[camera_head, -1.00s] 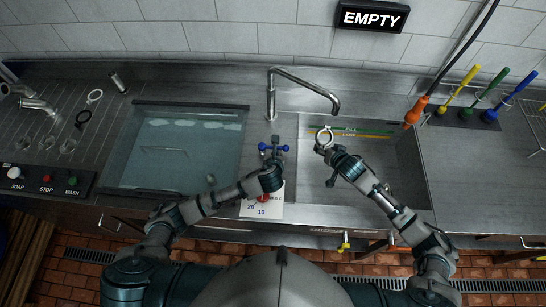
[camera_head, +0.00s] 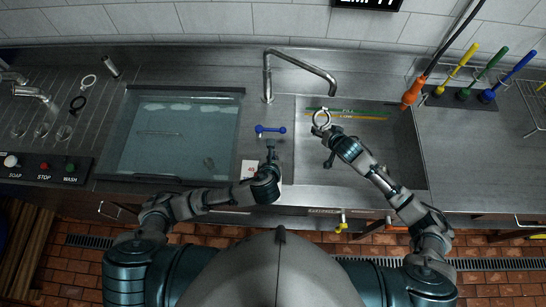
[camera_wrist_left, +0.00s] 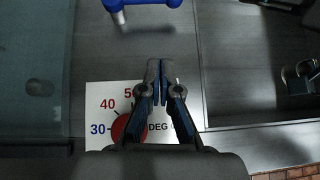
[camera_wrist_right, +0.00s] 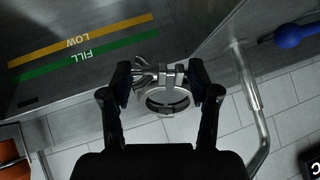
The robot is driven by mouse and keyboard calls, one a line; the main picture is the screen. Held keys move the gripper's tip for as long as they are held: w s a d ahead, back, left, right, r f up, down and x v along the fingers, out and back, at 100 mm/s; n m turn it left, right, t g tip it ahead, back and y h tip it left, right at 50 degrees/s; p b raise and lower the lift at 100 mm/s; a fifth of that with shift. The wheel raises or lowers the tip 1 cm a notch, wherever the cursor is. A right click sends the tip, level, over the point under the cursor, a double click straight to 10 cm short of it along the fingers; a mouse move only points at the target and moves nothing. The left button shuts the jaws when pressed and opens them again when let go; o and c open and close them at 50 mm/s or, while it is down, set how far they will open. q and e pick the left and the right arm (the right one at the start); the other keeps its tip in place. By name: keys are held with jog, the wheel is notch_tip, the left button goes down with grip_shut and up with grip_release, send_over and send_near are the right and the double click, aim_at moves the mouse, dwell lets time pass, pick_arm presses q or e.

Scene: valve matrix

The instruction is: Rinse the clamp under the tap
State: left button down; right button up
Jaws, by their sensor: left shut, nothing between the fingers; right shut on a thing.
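The clamp (camera_head: 321,118) is a metal ring with a screw fitting. No water stream shows at the tap. My left gripper (camera_head: 270,153) is shut and empty, a little in front of the blue tap handle (camera_head: 270,129) and apart from it. The left wrist view shows its fingertips (camera_wrist_left: 160,75) together.
A red dial on a white numbered plate (camera_wrist_left: 128,128) lies below my left fingers. A water-filled, glass-fronted basin (camera_head: 175,140) is at left. An orange sprayer (camera_head: 412,94) hangs at the right basin's back corner. Brushes (camera_head: 490,95) stand right. Soap, stop and wash buttons (camera_head: 43,168) are far left.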

pick_arm(q)
jog(key=shift+v, duration=0.95)
jog(key=shift+d+r, duration=0.1)
pick_arm(e)
jog(key=shift+s, duration=0.1)
